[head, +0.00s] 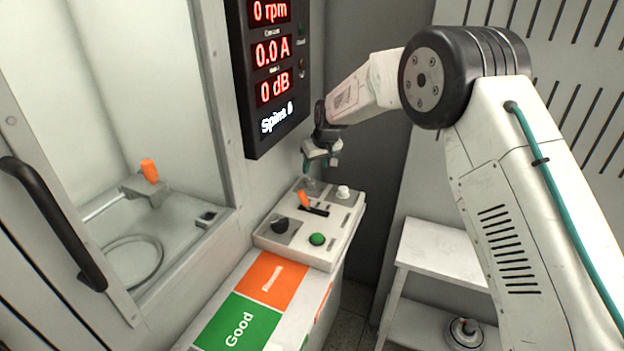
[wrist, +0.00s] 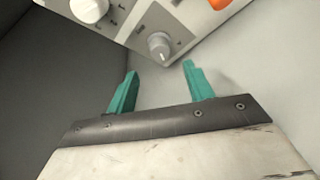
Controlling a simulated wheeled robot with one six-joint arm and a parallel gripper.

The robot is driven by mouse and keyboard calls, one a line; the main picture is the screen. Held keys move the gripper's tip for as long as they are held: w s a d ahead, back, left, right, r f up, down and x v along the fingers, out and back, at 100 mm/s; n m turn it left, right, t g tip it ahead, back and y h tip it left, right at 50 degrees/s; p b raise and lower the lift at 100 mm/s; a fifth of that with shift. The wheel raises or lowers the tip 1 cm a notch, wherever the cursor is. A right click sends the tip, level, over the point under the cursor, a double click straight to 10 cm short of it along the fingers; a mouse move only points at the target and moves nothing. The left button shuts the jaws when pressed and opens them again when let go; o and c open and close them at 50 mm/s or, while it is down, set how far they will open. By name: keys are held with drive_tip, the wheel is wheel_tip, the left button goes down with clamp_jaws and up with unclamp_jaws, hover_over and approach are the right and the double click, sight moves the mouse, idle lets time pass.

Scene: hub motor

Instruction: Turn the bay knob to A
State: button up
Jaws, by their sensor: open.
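A control box (head: 345,232) with a pale top carries several controls. A small grey knob (wrist: 160,46) sits on a grey plate near the box edge in the wrist view; in the head view it is faint, just below my gripper (head: 320,165). A white knob (head: 343,192) is beside it, also in the wrist view (wrist: 88,9). A black knob (head: 279,226) is at the front left. Labels are too small to read, so I cannot tell which is the bay knob. My gripper's green fingers (wrist: 160,72) are open and empty, apart from the grey knob, which lies ahead between them.
An orange lever (head: 304,199) and a green button (head: 317,239) are on the same box. A display (head: 270,70) hangs behind it. A glazed cabinet (head: 110,80) stands left; orange and green "Good" (head: 238,322) patches lie in front. A white stand (head: 440,252) is at right.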

sight(311, 180)
drive_tip(key=x, duration=0.7)
drive_tip(key=shift+a+f, duration=0.1)
drive_tip(key=shift+f, duration=0.3)
drive_tip(key=c, duration=1)
